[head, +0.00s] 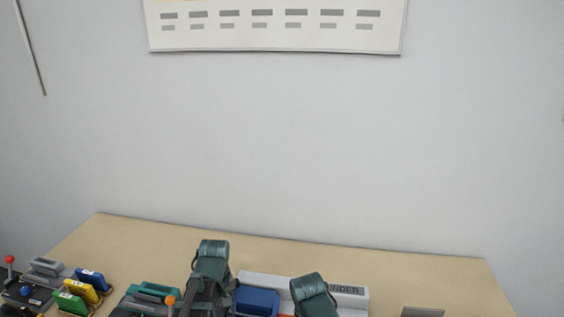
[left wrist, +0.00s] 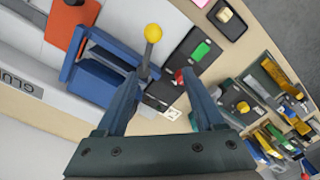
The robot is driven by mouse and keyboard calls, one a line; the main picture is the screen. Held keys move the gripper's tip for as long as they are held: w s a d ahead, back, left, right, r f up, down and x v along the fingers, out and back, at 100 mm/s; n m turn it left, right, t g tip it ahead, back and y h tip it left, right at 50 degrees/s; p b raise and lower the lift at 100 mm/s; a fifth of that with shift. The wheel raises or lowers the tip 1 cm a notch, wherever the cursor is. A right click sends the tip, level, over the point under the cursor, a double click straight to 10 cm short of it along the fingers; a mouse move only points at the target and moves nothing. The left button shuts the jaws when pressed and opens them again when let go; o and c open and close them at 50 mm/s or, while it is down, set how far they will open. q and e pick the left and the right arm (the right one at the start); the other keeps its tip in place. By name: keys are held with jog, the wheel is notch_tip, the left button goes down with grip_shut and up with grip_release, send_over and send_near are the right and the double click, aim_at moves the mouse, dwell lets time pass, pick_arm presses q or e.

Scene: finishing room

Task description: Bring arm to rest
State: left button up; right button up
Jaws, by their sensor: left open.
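My left gripper (left wrist: 160,74) is open in the left wrist view, with its two dark blue-grey fingers spread apart and nothing held between them. Beyond the fingertips are a lever with a yellow ball knob (left wrist: 153,33) and a red knob (left wrist: 181,76) close to the right fingertip. Whether the fingers touch anything is not clear. In the head view, dark teal parts of my two arms rise at the bottom edge, but neither gripper can be made out there. My right gripper does not show.
Yellow (head: 82,291), blue (head: 92,280) and green (head: 71,303) blocks stand at left. A green switch (left wrist: 201,51) is beside the lever. The bench's back strip is clear.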

pick_arm(q)
jog(key=s+d+f+m+b, duration=0.3)
jog(key=s+d+f+m, duration=0.1)
jog(key=s+d+m, duration=0.6)
jog(key=d, duration=0.3)
jog(key=shift+f+y+b, duration=0.4)
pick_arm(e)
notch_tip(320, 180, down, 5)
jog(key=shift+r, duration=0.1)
